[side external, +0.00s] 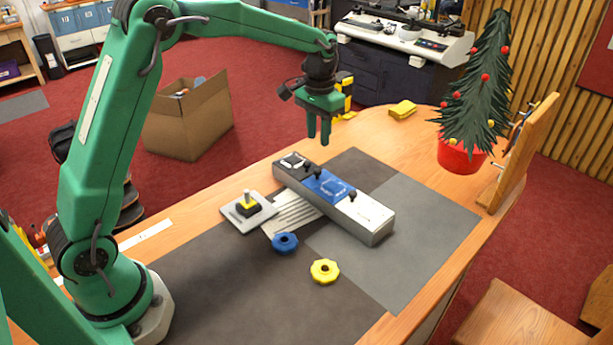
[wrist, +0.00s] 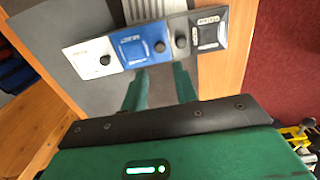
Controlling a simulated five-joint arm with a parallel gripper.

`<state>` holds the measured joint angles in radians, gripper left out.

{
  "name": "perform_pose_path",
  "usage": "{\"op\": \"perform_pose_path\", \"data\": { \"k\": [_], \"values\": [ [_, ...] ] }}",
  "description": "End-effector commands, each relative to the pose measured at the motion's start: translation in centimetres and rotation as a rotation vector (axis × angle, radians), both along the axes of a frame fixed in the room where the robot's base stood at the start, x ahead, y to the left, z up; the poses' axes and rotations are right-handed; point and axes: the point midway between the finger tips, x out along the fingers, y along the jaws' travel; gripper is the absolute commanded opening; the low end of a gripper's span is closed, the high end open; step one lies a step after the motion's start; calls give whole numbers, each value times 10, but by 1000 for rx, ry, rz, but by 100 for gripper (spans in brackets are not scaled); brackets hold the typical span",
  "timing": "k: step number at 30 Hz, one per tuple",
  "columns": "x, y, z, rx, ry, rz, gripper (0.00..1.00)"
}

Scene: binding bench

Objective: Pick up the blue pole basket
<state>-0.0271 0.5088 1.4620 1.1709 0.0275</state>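The blue pole basket (side external: 285,243) is a small lobed disc with a hole, lying flat on the dark mat in the side external view. A yellow pole basket (side external: 324,271) of like shape lies to its right and nearer the camera. My gripper (side external: 318,141) hangs fingers down above the far part of the bench, behind the long binding block and well away from both baskets. In the wrist view my gripper (wrist: 160,78) shows two green fingers apart with nothing between them. Neither basket shows in the wrist view.
The long grey, blue and black binding block (side external: 374,217), also in the wrist view (wrist: 146,44), stands between my gripper and the baskets. A plate with a black-and-yellow piece (side external: 248,208) sits left. A potted tree (side external: 462,154) and yellow block (side external: 403,109) stand behind. Front dark mat is clear.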

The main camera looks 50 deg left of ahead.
Motion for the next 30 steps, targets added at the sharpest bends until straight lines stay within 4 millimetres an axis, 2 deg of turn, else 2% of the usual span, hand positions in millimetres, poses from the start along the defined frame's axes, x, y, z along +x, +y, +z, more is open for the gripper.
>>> {"op": "perform_pose_path", "data": {
  "k": [2,9,10,23,30],
  "values": [
    [0,0,0,0,0,0,29],
    [0,0,0,0,0,0,76],
    [0,0,0,0,0,0,79],
    [-5,-4,-3,0,0,7,79],
    [-33,-23,-20,0,2,46,79]
  ]
}}
